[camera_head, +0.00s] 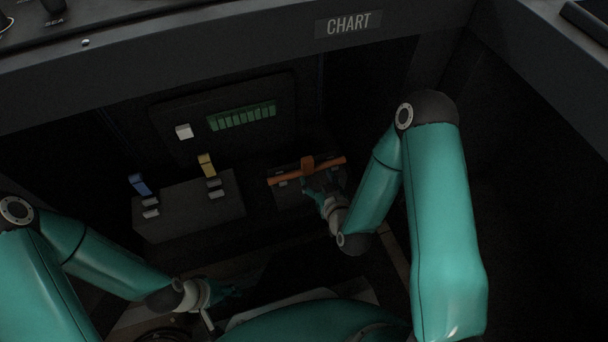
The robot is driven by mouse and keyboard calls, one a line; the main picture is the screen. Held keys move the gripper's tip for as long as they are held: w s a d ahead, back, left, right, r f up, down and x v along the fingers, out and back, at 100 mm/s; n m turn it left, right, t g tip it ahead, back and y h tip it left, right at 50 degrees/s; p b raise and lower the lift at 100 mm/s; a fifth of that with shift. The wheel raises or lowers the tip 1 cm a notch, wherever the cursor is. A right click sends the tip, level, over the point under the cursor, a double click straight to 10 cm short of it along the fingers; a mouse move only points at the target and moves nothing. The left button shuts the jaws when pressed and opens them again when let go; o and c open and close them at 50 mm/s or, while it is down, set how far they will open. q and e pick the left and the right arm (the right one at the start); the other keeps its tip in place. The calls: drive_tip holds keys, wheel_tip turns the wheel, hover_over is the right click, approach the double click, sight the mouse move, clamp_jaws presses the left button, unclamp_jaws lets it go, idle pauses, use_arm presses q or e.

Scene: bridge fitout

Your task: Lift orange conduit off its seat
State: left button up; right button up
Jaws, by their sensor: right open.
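The orange conduit (284,179) is a thin bar lying slightly slanted across a dark seat block (290,200) below the panel. A wider orange piece (307,163) stands at its middle. My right gripper (312,186) is open, just below and in front of the conduit's middle. Whether its fingers touch the conduit is too dark and small to tell. My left gripper (226,292) is low in the view, far from the conduit. Its fingers are dim, and I cannot tell whether they are open or shut.
A dark block (190,215) left of the conduit carries a blue lever (139,184) and a yellow lever (206,164). Behind are a green terminal strip (242,116) and a white block (184,131). The console edge marked CHART (349,24) overhangs the recess.

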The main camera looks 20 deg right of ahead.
drive_tip(key=x, duration=0.3)
drive_tip(key=shift+b, duration=0.3)
drive_tip(key=b+x, duration=0.1)
drive_tip(key=x, duration=0.1)
drive_tip(key=b+x, duration=0.1)
drive_tip(key=x, duration=0.1)
drive_tip(key=shift+w+a+f+b, duration=0.1)
drive_tip(key=shift+w+f+b, duration=0.05)
drive_tip(key=shift+f+b, duration=0.2)
drive_tip(key=shift+w, duration=0.35)
drive_tip(key=shift+c, duration=0.2)
clamp_jaws()
